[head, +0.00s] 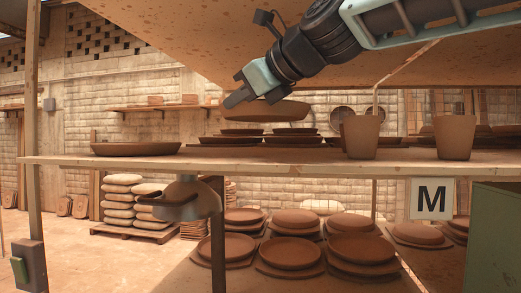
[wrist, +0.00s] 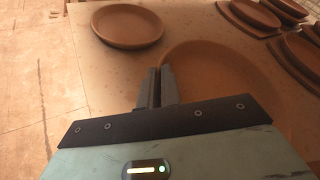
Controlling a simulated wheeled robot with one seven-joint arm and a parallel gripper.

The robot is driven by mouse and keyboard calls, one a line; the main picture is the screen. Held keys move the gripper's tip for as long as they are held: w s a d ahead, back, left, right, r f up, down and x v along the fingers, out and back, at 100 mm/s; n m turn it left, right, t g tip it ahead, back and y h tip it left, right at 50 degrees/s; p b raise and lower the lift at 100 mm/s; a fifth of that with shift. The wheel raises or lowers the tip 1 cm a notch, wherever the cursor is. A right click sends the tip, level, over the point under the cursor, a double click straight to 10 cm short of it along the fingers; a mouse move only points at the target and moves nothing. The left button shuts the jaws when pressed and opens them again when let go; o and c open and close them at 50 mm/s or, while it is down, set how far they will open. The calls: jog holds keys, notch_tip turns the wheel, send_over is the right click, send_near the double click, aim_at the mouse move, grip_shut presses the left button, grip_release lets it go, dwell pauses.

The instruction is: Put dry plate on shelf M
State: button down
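A brown clay plate (head: 268,112) hangs roughly level above the shelf board, with its left rim at my gripper (head: 236,98). In the wrist view my gripper's fingers (wrist: 158,86) are close together on the near left rim of this large plate (wrist: 225,75). The hardware hides part of the plate's near side. Shelf M (head: 290,162) is the long board below it, with a white sign (head: 431,199) marked M at its right front. Another plate (head: 137,149) lies flat on the board's left part; it also shows in the wrist view (wrist: 127,25).
Two clay pots (head: 362,137) (head: 455,138) stand on the board's right side. Several plates on slabs (head: 242,141) stand behind. A sloping board hangs overhead, close to my arm. A dark lamp (head: 187,200) hangs under the board's left half; more plates (head: 290,252) lie below.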

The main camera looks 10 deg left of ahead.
aim_at(238, 158)
notch_tip(238, 158, down, 8)
jog(key=shift+s+r+b, duration=0.1)
jog(key=shift+b, duration=0.95)
jog(key=c, duration=1.6)
grip_release()
jog(key=b+v, duration=0.1)
jog(key=v, duration=1.1)
jog(key=shift+d, duration=0.1)
